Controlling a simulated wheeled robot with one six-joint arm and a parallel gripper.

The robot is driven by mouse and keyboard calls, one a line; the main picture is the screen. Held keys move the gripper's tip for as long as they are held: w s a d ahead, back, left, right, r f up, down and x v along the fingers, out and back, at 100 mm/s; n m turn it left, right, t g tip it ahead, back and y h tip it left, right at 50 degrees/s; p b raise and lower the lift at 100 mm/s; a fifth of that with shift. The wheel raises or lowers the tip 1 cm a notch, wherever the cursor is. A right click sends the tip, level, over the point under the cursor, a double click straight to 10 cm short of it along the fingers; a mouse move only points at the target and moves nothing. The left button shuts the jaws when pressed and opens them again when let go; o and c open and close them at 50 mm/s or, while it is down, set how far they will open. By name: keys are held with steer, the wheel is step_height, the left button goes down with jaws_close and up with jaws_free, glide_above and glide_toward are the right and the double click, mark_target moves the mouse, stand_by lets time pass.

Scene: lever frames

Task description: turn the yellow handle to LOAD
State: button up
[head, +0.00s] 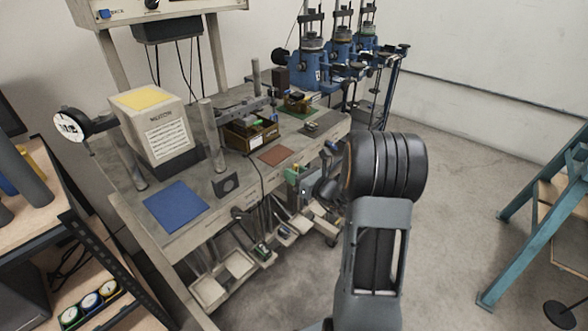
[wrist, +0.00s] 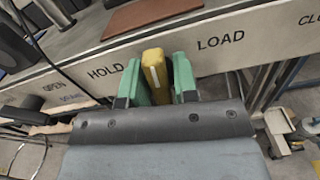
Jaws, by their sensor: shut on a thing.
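The yellow handle (wrist: 154,68) stands upright in the wrist view, in front of the bench's pale front edge. It lies between the printed words HOLD (wrist: 105,74) and LOAD (wrist: 221,42), short of LOAD on its left side. My gripper (wrist: 160,78) is shut on the handle, with one green finger on each side of it. The handle's lower part is hidden by my gripper's body. In the head view my gripper (head: 291,173) shows small at the bench front, partly hidden by my arm, and I cannot make out the handle there.
The word OPEN (wrist: 55,87) is at the left, and a cut-off word starting CLO (wrist: 310,19) is at the right. A brown mat (wrist: 150,15) lies on the bench above. The floor at right is open before a teal frame (head: 530,215).

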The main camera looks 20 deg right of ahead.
steer(key=m+p, duration=0.2)
steer(key=m, duration=0.1)
steer(key=shift+d+r+m, duration=0.1)
steer(key=shift+r+m, duration=0.05)
steer(key=shift+m, duration=0.15)
steer(key=shift+d+f+m+p, duration=0.1)
steer(key=shift+f+m+p, duration=0.1)
steer(key=shift+m+p, duration=1.45)
steer(key=shift+m, duration=0.35)
steer(key=o, duration=0.7)
steer(key=b+v, duration=0.1)
steer(key=v, duration=1.2)
steer(key=shift+s+d, duration=0.1)
steer(key=shift+s, duration=0.25)
